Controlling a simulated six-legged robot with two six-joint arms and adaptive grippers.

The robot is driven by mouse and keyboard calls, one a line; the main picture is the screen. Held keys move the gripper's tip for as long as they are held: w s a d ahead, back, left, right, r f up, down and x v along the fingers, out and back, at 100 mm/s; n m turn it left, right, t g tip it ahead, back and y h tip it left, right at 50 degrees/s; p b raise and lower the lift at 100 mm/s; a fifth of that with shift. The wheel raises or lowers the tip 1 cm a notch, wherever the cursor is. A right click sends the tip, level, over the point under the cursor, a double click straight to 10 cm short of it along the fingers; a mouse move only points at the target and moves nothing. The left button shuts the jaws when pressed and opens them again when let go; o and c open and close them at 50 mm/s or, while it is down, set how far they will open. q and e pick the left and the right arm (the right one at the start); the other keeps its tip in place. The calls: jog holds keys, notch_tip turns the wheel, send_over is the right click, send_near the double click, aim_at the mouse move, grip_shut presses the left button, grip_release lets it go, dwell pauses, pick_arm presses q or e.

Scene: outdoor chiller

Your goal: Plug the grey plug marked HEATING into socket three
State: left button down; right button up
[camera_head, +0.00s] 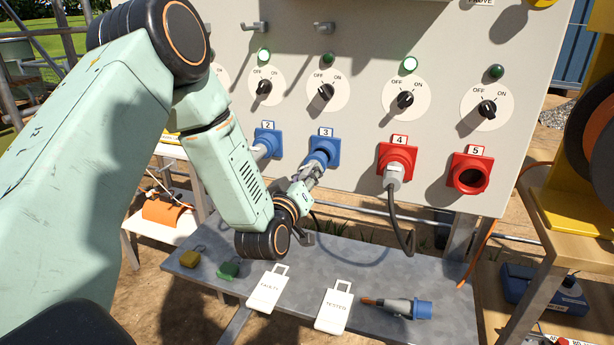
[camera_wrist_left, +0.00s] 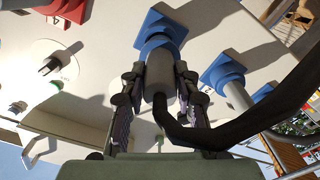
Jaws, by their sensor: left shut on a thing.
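Socket three (camera_head: 323,149) is a blue socket under a "3" label on the grey panel; it also shows in the wrist view (camera_wrist_left: 159,29). My left gripper (camera_head: 308,176) is just below it, shut on a grey plug (camera_wrist_left: 160,79) with a black cable. In the wrist view the fingers clasp both sides of the plug. Its front end is lined up with the socket and meets it; how deep it sits I cannot tell. No HEATING marking is readable. The right gripper is not in view.
Socket two (camera_head: 267,140) and red socket four (camera_head: 397,157) hold plugs; red socket five (camera_head: 470,173) is empty. A loose blue-and-grey plug (camera_head: 399,307), FAULTY tag (camera_head: 267,289), TESTED tag (camera_head: 334,309), and yellow (camera_head: 191,258) and green (camera_head: 229,268) padlocks lie on the bench.

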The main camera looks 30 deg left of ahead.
pick_arm(q)
jog(key=shift+b+x, duration=0.3)
jog(key=shift+x, duration=1)
jog(key=shift+x, duration=0.85)
jog(key=c, duration=0.9)
grip_release()
jog(key=shift+o, duration=0.4)
jog(key=o, duration=0.4)
